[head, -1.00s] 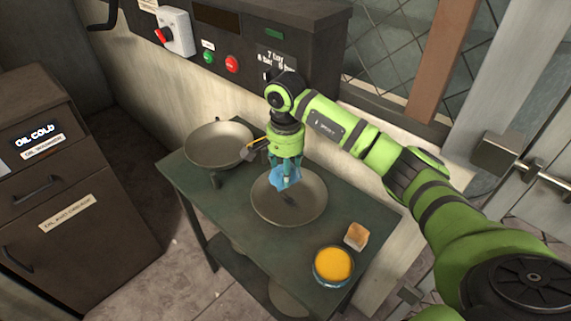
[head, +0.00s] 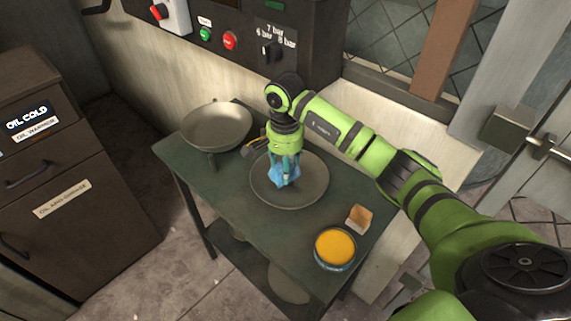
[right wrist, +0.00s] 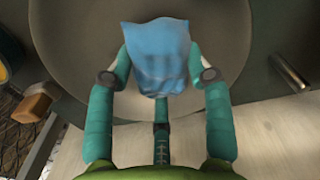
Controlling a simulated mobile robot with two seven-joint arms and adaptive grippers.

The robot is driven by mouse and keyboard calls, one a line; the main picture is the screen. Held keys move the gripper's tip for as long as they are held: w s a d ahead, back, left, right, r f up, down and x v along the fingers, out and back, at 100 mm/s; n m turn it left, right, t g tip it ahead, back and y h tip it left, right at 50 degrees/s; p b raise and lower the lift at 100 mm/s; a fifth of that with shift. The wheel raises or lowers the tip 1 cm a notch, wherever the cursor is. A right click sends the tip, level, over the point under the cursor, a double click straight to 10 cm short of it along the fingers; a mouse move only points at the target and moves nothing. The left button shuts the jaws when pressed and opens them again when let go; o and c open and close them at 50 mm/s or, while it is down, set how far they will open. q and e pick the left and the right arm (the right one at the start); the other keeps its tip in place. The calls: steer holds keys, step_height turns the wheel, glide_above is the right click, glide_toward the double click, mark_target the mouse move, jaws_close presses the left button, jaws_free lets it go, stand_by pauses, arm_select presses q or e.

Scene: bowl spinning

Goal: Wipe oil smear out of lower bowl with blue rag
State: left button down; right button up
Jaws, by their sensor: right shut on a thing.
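The blue rag (head: 279,173) hangs from my right gripper (head: 287,160), which is shut on it over the near bowl. A second bowl (head: 217,125) stands higher at the table's back left. I take the near one as the lower bowl. No oil smear can be made out; the rag and gripper cover part of the bowl. My left gripper is not in view.
The green table (head: 225,185) also holds an open tin of yellow stuff (head: 335,246) and a small tan block (head: 359,218) at the right. A dark control panel (head: 245,35) stands behind. A dark cabinet (head: 60,180) stands at the left.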

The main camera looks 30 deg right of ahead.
mark_target(296, 186)
steer(key=shift+f+b, duration=0.9)
steer(key=shift+f, duration=0.15)
stand_by(0.4)
steer(key=shift+s+d+r+p, duration=0.1)
steer(key=shift+s+d+p, duration=0.15)
steer(key=shift+s, duration=0.2)
steer(key=shift+s+d+r+p, duration=0.1)
steer(key=shift+s+p, duration=0.15)
steer(key=shift+s, duration=0.15)
steer(key=shift+s+d+f, duration=0.1)
steer(key=shift+s+d, duration=0.15)
steer(key=shift+s, duration=0.65)
steer(key=shift+f+b, duration=0.25)
steer(key=shift+b, duration=0.05)
steer(key=shift+w+a+f+b, duration=0.1)
steer(key=shift+w+a+b, duration=0.15)
steer(key=shift+w+b, duration=0.3)
steer(key=shift+w+a+f+b, duration=0.1)
steer(key=shift+w+a+b, duration=0.1)
steer(key=shift+w+b, duration=0.35)
steer(key=shift+w+a+r, duration=0.1)
steer(key=shift+w+a, duration=0.1)
steer(key=shift+w, duration=0.25)
